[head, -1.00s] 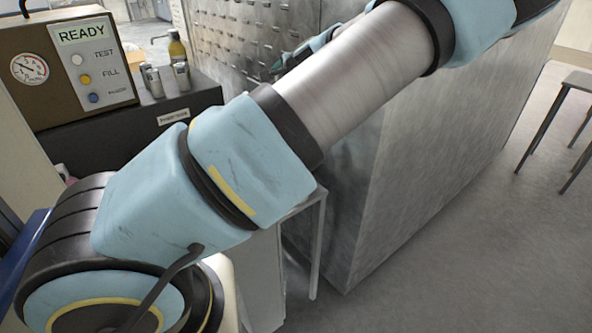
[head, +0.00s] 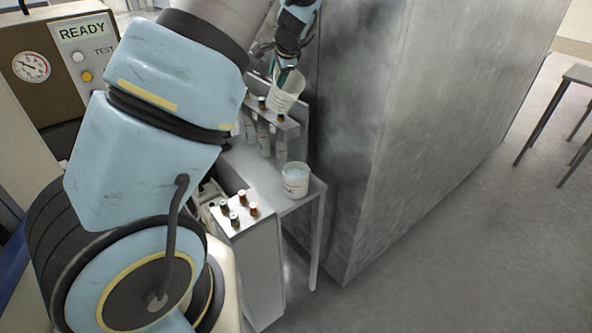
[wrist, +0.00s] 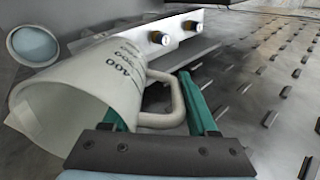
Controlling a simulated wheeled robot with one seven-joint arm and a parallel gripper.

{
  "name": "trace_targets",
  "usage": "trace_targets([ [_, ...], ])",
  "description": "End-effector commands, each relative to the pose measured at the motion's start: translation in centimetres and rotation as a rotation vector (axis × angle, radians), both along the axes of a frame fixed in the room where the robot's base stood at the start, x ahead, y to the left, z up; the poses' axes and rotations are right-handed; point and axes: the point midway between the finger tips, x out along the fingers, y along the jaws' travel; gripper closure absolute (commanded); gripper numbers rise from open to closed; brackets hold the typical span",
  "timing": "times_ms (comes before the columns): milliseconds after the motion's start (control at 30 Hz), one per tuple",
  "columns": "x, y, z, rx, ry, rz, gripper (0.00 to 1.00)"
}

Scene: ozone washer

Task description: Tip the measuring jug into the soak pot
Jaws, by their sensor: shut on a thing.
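The measuring jug (head: 287,96), a pale cup with printed markings, is held in the air over the back of a small side table, slightly tilted in the head view. My gripper (head: 285,66) is at its upper edge there. In the wrist view the green fingers (wrist: 155,108) are shut at the handle of the jug (wrist: 62,105); its contents cannot be made out. The soak pot (head: 295,187), white and round with pale blue inside, stands on the table's front right, below and apart from the jug. It also shows at the wrist view's upper left (wrist: 34,44).
A rack (head: 272,118) with dark-capped bottles stands behind the pot. A white box (head: 247,222) with several capped knobs is at the table's front left. A tall metal cabinet (head: 400,130) rises close on the right.

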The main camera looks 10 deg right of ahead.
Motion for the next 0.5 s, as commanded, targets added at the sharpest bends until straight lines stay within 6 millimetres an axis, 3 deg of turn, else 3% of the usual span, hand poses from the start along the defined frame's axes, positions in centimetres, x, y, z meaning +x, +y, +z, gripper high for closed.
trace_targets([
  [500,1.9,0.5,-1.8,-0.043,0.183,-0.002,1.00],
])
